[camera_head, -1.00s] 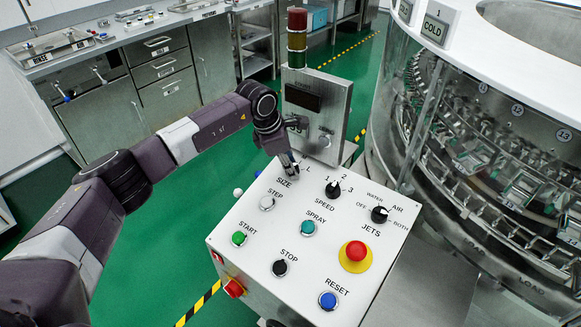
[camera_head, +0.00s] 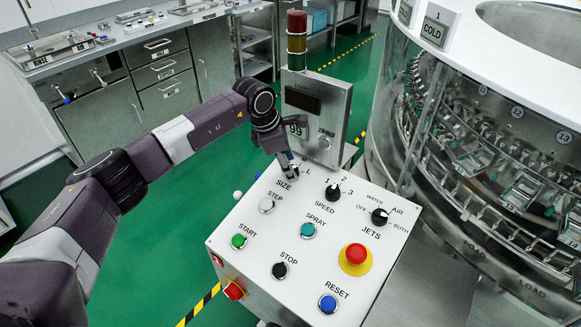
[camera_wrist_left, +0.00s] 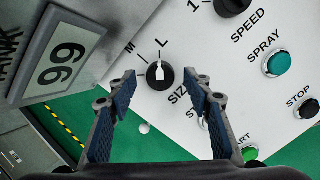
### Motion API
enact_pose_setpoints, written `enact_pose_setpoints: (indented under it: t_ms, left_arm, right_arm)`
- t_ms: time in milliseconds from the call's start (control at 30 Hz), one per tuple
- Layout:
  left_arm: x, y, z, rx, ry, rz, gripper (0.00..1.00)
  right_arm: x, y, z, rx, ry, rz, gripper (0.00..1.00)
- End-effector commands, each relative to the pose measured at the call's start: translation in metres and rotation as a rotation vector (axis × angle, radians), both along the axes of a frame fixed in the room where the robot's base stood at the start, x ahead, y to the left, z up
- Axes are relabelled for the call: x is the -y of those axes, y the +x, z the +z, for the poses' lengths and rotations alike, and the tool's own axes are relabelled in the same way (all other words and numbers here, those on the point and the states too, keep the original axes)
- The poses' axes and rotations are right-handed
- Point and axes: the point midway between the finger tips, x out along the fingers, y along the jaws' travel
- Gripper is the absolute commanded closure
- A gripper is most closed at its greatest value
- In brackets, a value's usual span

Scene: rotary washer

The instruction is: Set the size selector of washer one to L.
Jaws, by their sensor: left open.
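The size selector (camera_wrist_left: 160,75) is a round black knob with a white pointer on a white sloped control panel (camera_head: 250,215). In the left wrist view its pointer points up at the letter L, with M to the left. My left gripper (camera_wrist_left: 162,84) is open, its two blue-padded fingers on either side of the knob with visible gaps. In the head view the left gripper (camera_head: 288,170) is over the panel's far left corner and hides most of the knob. My right gripper is not in view.
The speed knob (camera_head: 333,191), jets knob (camera_head: 379,216), spray button (camera_head: 308,230) and red emergency button (camera_head: 355,252) share the panel. A grey display post (camera_head: 334,105) reading 99 stands just behind. The round washer (camera_head: 470,130) with a COLD sign is at right.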

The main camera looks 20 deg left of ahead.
Motion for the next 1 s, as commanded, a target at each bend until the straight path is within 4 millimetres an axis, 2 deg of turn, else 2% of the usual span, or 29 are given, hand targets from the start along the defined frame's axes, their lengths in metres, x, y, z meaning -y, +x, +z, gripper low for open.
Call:
enact_pose_setpoints:
  t_ms: [300, 500, 667, 1000]
  left_arm:
    - [-0.015, -0.019, 0.064, 0.002, 0.001, 0.002, 0.54]
    - [-0.020, -0.029, 0.090, 0.000, 0.001, 0.000, 0.54]
    - [-0.021, -0.031, 0.097, 0.000, 0.001, 0.001, 0.54]
    - [-0.021, -0.031, 0.097, -0.001, 0.001, 0.001, 0.54]
  right_arm:
    - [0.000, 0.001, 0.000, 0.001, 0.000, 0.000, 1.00]
    - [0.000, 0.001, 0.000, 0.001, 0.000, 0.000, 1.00]
    - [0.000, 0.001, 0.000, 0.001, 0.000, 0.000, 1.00]
    - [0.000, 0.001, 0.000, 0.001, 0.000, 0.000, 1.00]
